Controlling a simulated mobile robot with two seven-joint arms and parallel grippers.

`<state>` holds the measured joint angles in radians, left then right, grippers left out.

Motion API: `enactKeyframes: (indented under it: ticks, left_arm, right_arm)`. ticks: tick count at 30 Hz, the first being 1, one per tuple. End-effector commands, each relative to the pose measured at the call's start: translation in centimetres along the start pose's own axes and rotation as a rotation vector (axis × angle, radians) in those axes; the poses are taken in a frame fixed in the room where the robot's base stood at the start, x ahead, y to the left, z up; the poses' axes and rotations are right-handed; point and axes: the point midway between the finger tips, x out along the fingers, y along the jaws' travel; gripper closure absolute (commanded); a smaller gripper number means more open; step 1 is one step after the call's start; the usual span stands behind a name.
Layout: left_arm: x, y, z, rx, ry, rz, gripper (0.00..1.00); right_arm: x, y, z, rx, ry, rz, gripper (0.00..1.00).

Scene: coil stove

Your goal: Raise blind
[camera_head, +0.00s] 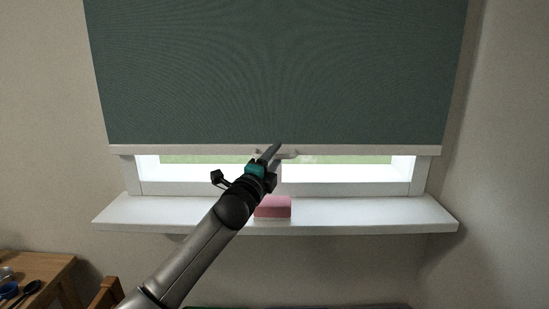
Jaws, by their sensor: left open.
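A dark green blind (277,75) covers most of the window and hangs down to a pale bottom bar (370,151). A small handle (291,155) sits at the middle of that bar, partly hidden by my gripper. My left gripper (272,152) is at the bar's middle, just left of the handle, with its fingers pointing up. It is open. I cannot tell whether it touches the handle. My right gripper is not in view.
A white windowsill (370,212) juts out below the window. A pink block (273,207) lies on the sill, beside my left arm in the picture. A wooden table (45,268) with small items stands at the lower left. The sill's right side is clear.

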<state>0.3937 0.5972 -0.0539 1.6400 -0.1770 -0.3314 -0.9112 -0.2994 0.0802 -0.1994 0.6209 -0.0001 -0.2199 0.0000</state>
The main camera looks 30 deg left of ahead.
Motion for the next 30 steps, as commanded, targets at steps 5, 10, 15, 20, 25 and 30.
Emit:
enactKeyframes:
  ticks: [5,10,15,20,25,30]
  left_arm:
    - [0.0,0.0,-0.02,0.0,0.0,0.0,0.53]
    - [-0.01,0.0,-0.02,-0.001,0.0,0.0,0.7]
    - [-0.02,0.0,-0.01,-0.001,0.0,0.0,0.89]
    - [-0.02,0.01,-0.01,-0.001,0.0,0.0,1.0]
    - [-0.02,0.01,-0.01,-0.001,0.0,0.0,1.0]
    - [-0.02,0.02,-0.01,0.0,0.0,0.0,1.0]
  right_arm:
    - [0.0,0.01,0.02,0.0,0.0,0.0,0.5]
    - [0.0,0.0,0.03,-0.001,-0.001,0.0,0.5]
    - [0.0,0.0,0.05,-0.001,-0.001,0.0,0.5]
    - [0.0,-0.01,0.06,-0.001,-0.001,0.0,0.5]
    - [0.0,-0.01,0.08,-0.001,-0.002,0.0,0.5]
    - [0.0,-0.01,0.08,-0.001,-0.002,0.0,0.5]
